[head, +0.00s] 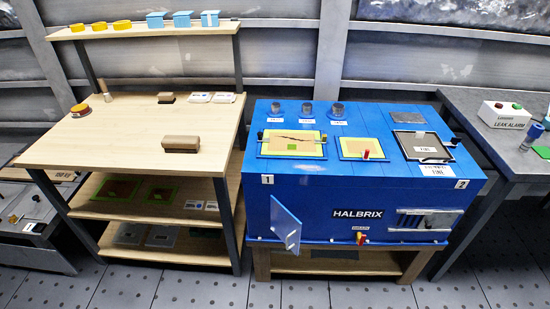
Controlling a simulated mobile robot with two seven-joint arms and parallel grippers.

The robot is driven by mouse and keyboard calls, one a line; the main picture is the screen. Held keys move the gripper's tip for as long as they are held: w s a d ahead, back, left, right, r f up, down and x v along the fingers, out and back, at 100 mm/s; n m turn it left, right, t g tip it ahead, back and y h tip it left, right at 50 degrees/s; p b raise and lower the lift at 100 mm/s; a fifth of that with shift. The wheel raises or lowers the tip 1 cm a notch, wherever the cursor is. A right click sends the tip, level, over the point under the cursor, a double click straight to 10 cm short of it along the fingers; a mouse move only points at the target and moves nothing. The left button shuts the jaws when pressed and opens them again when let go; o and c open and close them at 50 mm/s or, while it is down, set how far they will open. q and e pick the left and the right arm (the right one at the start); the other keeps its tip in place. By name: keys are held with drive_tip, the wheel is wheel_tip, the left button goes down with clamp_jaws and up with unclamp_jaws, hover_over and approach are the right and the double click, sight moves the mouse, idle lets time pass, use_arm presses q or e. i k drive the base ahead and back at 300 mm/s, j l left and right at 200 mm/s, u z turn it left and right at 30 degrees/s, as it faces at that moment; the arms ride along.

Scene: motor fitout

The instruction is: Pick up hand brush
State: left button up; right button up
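On the wooden workbench (120,130) at the left lies a brown block-shaped thing (181,144) near the front right part of the top; it looks like a wooden brush back, but bristles are too small to make out. A smaller dark brown block (166,97) lies farther back. A small thing with an upright light wooden handle (105,90) stands at the back left. I cannot tell for certain which of these is the hand brush. Neither of my grippers is in view.
An orange round thing (80,110) and white labelled cards (212,97) lie on the bench. A shelf (143,30) above holds yellow and blue containers. The blue HALBRIX machine (330,215), its small door open, stands to the right. The bench's front left is clear.

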sight(187, 144)
drive_tip(key=j+z, duration=0.1)
drive_tip(key=z, duration=0.3)
drive_tip(key=j+z, duration=0.15)
drive_tip(key=z, duration=0.2)
drive_tip(key=j+z, duration=0.3)
drive_tip(key=j, duration=0.2)
drive_tip(key=j+z, duration=0.35)
drive_tip(key=j, duration=0.15)
drive_tip(key=k+j, duration=0.1)
drive_tip(key=j, duration=0.35)
drive_tip(key=k+j+z, duration=0.15)
drive_tip(key=j, duration=0.25)
drive_tip(key=k+j, duration=0.1)
drive_tip(key=j, duration=0.35)
drive_tip(key=k+j+z, duration=0.1)
drive_tip(key=j, duration=0.3)
drive_tip(key=k+j+z, duration=0.1)
drive_tip(key=j, duration=0.3)
drive_tip(key=k, duration=0.05)
